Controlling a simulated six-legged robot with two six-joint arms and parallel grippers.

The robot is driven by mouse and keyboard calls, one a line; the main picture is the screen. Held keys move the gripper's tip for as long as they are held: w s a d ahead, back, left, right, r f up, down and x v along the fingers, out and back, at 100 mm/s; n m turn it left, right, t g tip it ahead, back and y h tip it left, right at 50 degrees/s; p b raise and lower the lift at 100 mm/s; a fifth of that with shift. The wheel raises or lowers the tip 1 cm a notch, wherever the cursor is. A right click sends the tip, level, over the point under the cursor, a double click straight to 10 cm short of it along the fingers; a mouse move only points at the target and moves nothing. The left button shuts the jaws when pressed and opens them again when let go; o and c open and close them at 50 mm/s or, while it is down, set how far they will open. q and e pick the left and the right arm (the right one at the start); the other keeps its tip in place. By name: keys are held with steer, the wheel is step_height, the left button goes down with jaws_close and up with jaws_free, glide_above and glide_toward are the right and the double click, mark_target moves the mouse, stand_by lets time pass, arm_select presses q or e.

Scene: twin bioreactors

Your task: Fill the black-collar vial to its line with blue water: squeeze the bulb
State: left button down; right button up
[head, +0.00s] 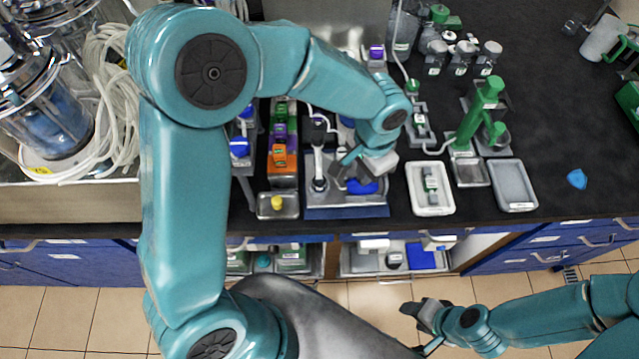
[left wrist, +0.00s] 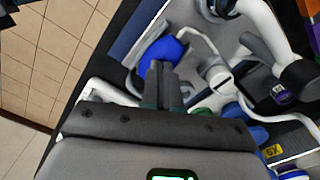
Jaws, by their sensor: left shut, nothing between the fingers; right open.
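A blue bulb (head: 362,187) lies on the blue-and-grey stand (head: 345,211) at the bench's front edge. It also shows in the left wrist view (left wrist: 161,53), with a pale tube running from it. My left gripper (head: 346,166) is over the stand, just beside the bulb. In the left wrist view its dark fingers (left wrist: 160,75) are shut together with nothing between them, and their tips overlap the bulb's edge in the picture. I cannot tell whether they touch it. I cannot make out the black-collar vial or its fill line for certain. My right gripper (head: 424,311) is open, out over the floor.
An orange block (head: 280,157) and a small tray with a yellow piece (head: 277,203) stand left of the stand. A white tray (head: 431,208), a grey tray (head: 512,187) and a green stand (head: 480,115) are to the right. The dark bench at far right is mostly clear.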

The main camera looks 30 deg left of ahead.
arm_select(q)
steer(key=shift+f, duration=0.2)
steer(key=shift+f+b, duration=0.55)
steer(key=shift+b, duration=0.15)
steer(key=shift+r+p, duration=1.2)
steer(key=shift+r, duration=0.4)
steer(key=shift+s, duration=0.15)
